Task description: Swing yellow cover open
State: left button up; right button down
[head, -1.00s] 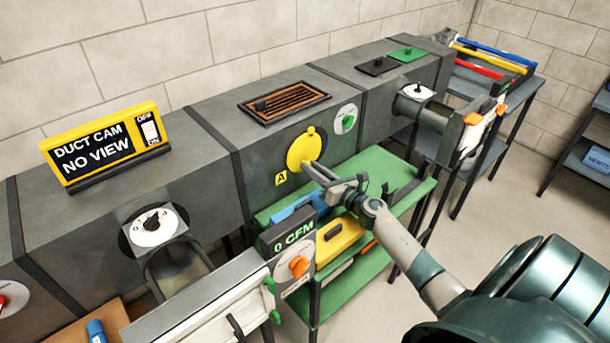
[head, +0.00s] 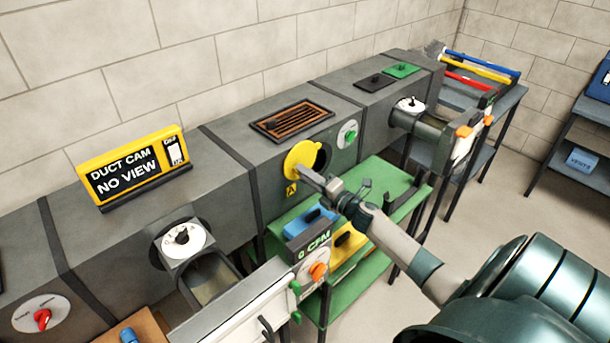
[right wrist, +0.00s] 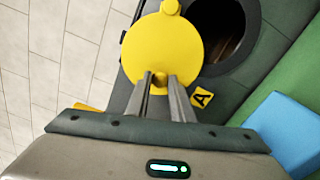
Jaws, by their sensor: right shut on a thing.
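The round yellow cover (head: 299,161) on the front of the grey duct is swung to the left, and a dark round hole (head: 322,157) shows at its right. In the right wrist view the cover (right wrist: 162,50) lies flat beside the hole (right wrist: 222,28), overlapping its edge. My right gripper (head: 303,172) is at the lower part of the cover. In the right wrist view its two fingers (right wrist: 160,82) are shut on a small yellow knob of the cover. A yellow label marked A (head: 291,188) is below the cover. My left gripper is not in view.
A green cart (head: 385,195) with blue and yellow boxes stands below the duct. A flow hood reading 0 CFM (head: 313,258) is at the lower middle. A green knob (head: 350,136) is right of the hole. The yellow display (head: 135,168) reads NO VIEW.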

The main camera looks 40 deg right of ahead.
aim_at(295, 152)
jog(key=r+m+p, duration=0.1)
jog(key=r, duration=0.1)
jog(key=r+m+p, duration=0.2)
jog(key=shift+a+m, duration=0.2)
jog(key=shift+m, duration=0.1)
jog(key=shift+d+r+m+p, duration=0.25)
jog(key=shift+r+m+p, duration=0.8)
jog(key=shift+m, duration=0.35)
jog(key=c, duration=1.6)
grip_release()
jog(key=shift+o, duration=0.2)
jog(key=shift+f, duration=0.1)
jog(key=shift+s, duration=0.1)
